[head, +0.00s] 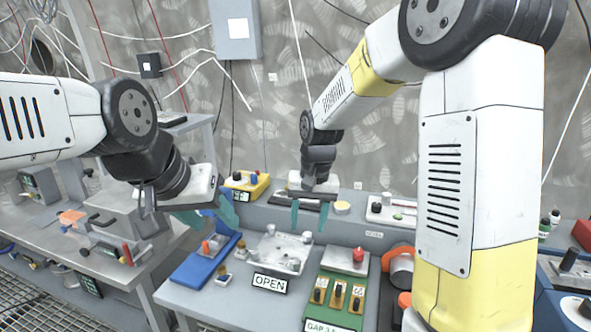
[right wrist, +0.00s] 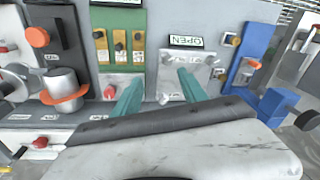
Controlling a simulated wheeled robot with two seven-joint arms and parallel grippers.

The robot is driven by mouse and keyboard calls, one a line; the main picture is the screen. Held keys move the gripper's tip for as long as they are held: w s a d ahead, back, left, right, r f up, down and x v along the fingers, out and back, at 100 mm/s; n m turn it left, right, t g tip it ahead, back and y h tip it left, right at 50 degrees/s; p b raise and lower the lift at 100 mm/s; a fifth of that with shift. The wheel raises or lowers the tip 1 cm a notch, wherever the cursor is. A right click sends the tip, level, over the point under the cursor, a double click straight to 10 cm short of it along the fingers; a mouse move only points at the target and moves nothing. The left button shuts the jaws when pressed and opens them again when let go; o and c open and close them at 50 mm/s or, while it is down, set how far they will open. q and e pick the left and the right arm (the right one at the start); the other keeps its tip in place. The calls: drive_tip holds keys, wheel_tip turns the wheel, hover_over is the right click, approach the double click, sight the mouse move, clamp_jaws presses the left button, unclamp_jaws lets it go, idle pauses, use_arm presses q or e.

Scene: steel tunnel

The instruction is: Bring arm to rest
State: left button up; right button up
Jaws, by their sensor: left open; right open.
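My left gripper (head: 210,214) has teal fingers spread apart with nothing between them. It hangs at the left of the head view, above the blue fixture (head: 208,260). My right gripper (head: 308,216) points down over the back of the workbench, its teal fingers apart and empty. In the right wrist view the right gripper (right wrist: 158,93) also shows open, above the grey plate with the OPEN sign (right wrist: 187,42). My right arm reaches in from the upper right and bends down at its wrist. My left arm comes in from the left edge.
The grey plate (head: 275,253) with metal knobs lies on the bench. A green panel (head: 337,298) with switches and a red-button box (head: 359,257) stand beside it. A metal cylinder in an orange ring (right wrist: 65,90) is nearby. Another bench (head: 60,230) is at the left.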

drive_tip(key=s+d+r+t, duration=0.2)
drive_tip(key=s+d+r, duration=0.3)
drive_tip(key=s, duration=0.3)
drive_tip(key=s+d+r+t+y, duration=0.1)
drive_tip(key=s+d+r+t, duration=0.2)
drive_tip(key=s+d+r, duration=0.3)
drive_tip(key=s+r, duration=0.1)
drive_tip(key=s, duration=0.2)
drive_tip(key=shift+s+r+n, duration=0.3)
drive_tip(key=shift+r+n, duration=0.05)
drive_tip(key=shift+n, duration=0.05)
